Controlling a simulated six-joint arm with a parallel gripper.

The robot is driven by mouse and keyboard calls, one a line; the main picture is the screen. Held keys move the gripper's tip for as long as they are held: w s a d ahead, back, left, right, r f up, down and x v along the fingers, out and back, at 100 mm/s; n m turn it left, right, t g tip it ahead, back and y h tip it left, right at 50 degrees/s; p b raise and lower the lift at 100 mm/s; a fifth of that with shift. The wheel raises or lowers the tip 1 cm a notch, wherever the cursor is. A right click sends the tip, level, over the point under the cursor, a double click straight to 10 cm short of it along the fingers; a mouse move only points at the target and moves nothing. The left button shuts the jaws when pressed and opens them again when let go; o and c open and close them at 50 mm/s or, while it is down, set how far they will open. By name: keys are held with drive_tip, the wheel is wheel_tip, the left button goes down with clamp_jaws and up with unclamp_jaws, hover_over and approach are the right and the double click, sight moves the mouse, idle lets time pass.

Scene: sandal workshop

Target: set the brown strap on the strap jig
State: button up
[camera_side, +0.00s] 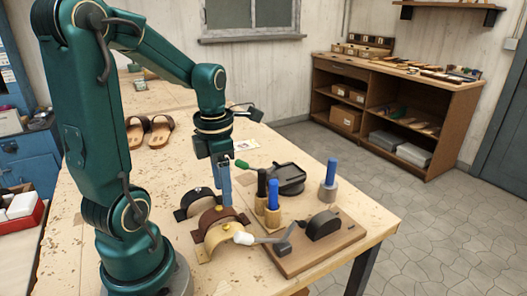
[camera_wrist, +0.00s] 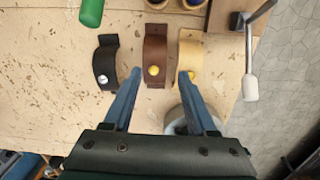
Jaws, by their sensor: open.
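The brown strap (camera_side: 222,213) stands as an arch on the table between a black strap and a tan strap. In the wrist view the brown strap (camera_wrist: 156,50) runs up the middle with a yellow stud at its near end. My gripper (camera_wrist: 160,74) is open and empty, its blue fingers to either side of the brown strap's near end in that view. In the side view my gripper (camera_side: 224,195) points down just above the straps. The strap jig appears to be the wooden board (camera_side: 290,262) with a dark rounded block (camera_side: 323,225) and a white-handled lever (camera_side: 243,238).
The black strap (camera_wrist: 106,67) lies left of the brown one and the tan strap (camera_wrist: 191,50) close on its right, near my right finger. Blue- and black-handled tools (camera_side: 273,196) stand in holders. A black tray (camera_side: 288,178) and green handle (camera_side: 241,163) lie behind.

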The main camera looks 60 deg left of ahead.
sight(219, 207)
drive_tip(key=shift+s+a+f+n, duration=0.4)
drive_tip(key=shift+s+a+f, duration=0.1)
drive_tip(key=shift+a+f, duration=0.1)
drive_tip(key=shift+f, duration=2.45)
drive_tip(key=shift+c, duration=0.3)
clamp_jaws()
